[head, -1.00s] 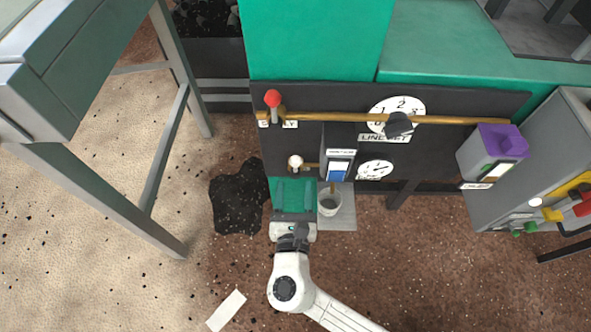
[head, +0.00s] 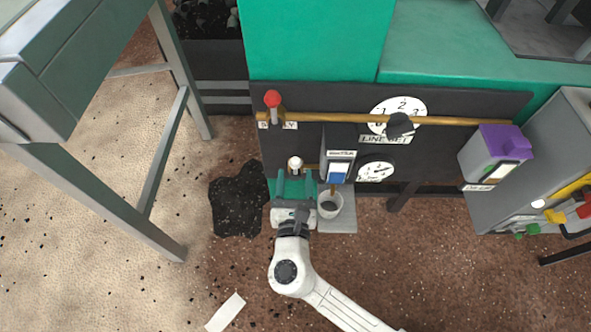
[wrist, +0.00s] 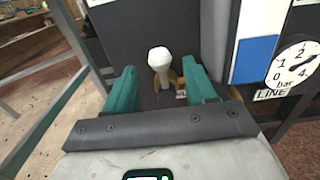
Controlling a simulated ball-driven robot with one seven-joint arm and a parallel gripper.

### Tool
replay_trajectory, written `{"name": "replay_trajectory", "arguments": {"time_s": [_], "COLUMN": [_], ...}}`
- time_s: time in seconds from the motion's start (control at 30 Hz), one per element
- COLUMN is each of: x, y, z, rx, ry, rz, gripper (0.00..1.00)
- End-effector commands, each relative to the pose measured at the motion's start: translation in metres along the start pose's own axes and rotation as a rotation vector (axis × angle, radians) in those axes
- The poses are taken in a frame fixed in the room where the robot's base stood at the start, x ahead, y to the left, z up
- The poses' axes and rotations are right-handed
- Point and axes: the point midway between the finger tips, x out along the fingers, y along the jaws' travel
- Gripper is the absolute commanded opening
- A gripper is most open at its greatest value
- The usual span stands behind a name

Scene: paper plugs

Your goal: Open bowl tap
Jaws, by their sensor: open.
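The bowl tap is most likely the white-knobbed tap (head: 295,163) on a short brass pipe, left of the blue-and-white filter unit (head: 338,172). In the wrist view the white knob (wrist: 159,59) stands upright between and beyond my two green fingers. My gripper (head: 291,178) is open and empty, just in front of the knob; it also shows in the wrist view (wrist: 162,88). I see no clear contact between the fingers and the knob. A cup (head: 330,204) sits below the filter unit, right of my gripper.
A red-knobbed valve (head: 272,98) and a long brass pipe (head: 340,117) run above on the dark panel. Dials, including the line gauge (head: 376,171), sit to the right. A black puddle (head: 238,200) lies on the floor at left. A grey table frame (head: 160,150) stands further left.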

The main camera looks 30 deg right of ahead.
Motion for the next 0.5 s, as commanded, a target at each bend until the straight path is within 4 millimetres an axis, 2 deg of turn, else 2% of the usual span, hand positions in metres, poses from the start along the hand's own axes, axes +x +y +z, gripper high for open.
{"name": "replay_trajectory", "arguments": {"time_s": [0.5], "x": [0.024], "y": [0.000], "z": [0.000], "rx": [0.000], "ry": [0.000], "rz": [-0.001], "gripper": [0.55]}}
